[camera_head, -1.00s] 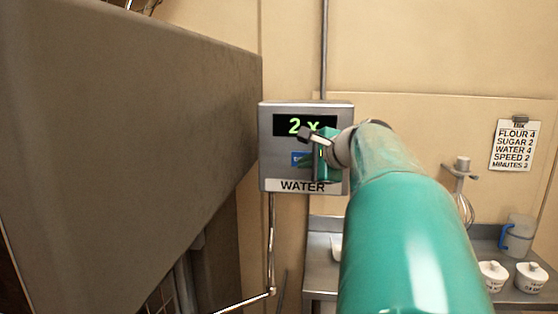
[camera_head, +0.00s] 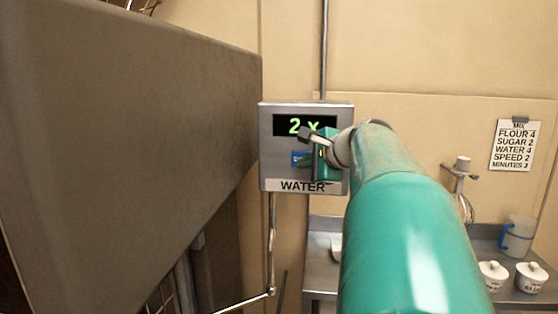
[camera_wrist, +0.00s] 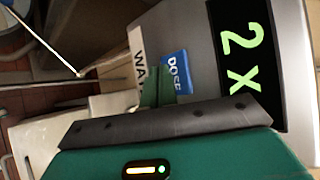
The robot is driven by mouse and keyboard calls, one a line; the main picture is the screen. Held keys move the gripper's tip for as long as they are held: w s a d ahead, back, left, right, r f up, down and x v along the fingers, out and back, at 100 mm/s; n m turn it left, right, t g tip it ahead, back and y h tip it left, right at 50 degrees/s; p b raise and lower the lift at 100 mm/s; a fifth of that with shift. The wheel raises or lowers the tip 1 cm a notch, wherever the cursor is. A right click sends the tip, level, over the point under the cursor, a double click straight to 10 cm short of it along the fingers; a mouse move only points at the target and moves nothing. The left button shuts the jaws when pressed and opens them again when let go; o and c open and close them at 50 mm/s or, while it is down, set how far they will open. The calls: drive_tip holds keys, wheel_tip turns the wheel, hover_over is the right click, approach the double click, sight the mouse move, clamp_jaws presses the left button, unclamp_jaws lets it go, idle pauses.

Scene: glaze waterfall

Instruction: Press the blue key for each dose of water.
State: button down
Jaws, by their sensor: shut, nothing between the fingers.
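The grey metal water box (camera_head: 268,150) hangs on the wall and is labelled WATER. Its dark display (camera_head: 283,125) shows a green "2 x", which also shows sideways in the wrist view (camera_wrist: 240,58). The blue key (camera_head: 296,158) is below the display and partly covered by my gripper. In the wrist view the blue key (camera_wrist: 176,70) reads DOSE. My gripper (camera_head: 308,163) is shut and empty, in front of the box at the key. Its green fingers (camera_wrist: 152,92) appear right beside the key in the wrist view; I cannot tell whether they touch it.
A card (camera_head: 515,146) on the wall reads flour 4, sugar 2, water 4, speed 2, minutes 3. A large grey-brown casing fills the left. A steel counter (camera_head: 322,275) at the lower right holds lidded white pots (camera_head: 530,277) and a jug (camera_head: 517,236). A pipe runs below the box.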

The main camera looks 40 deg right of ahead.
drive_tip(key=shift+w+d, duration=0.1)
drive_tip(key=shift+w+d, duration=0.2)
drive_tip(key=shift+d, duration=0.05)
drive_tip(key=shift+w+d, duration=0.3)
drive_tip(key=shift+d, duration=0.1)
idle(0.9)
drive_tip(key=shift+s+a, duration=0.6)
drive_tip(key=shift+a, duration=0.15)
drive_tip(key=shift+s+a, duration=0.8)
drive_tip(key=shift+a, duration=0.2)
drive_tip(key=shift+s+a, duration=0.75)
drive_tip(key=shift+a, duration=0.2)
idle(3.3)
